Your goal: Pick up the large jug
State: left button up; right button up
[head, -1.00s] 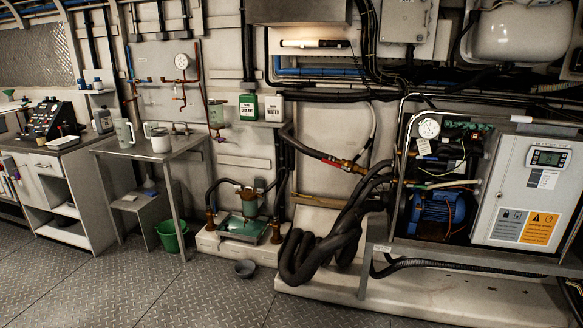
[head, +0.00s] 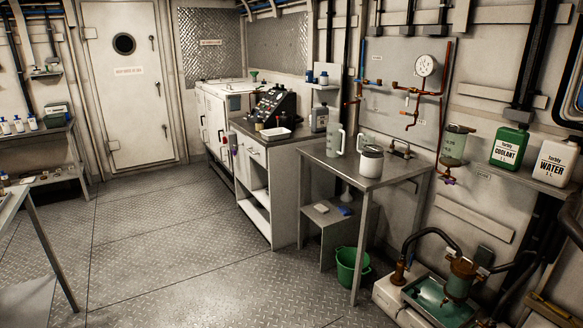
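A tall, pale translucent jug with a handle on its right side (head: 335,141) stands upright on a steel table (head: 352,178). It is the tallest vessel on the table and stands near its left back part. Another pale vessel (head: 363,142), lower and partly hidden, is just to its right. Neither of my grippers shows in the head view.
A green bucket (head: 350,267) stands under the table, beside a low stool (head: 328,213). A counter (head: 262,140) adjoins on the left. A pump with a green tray (head: 440,301) is at lower right. The metal floor (head: 180,250) in front is clear.

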aim_at(334, 131)
jog(key=i+u, duration=0.45)
jog(key=i, duration=0.7)
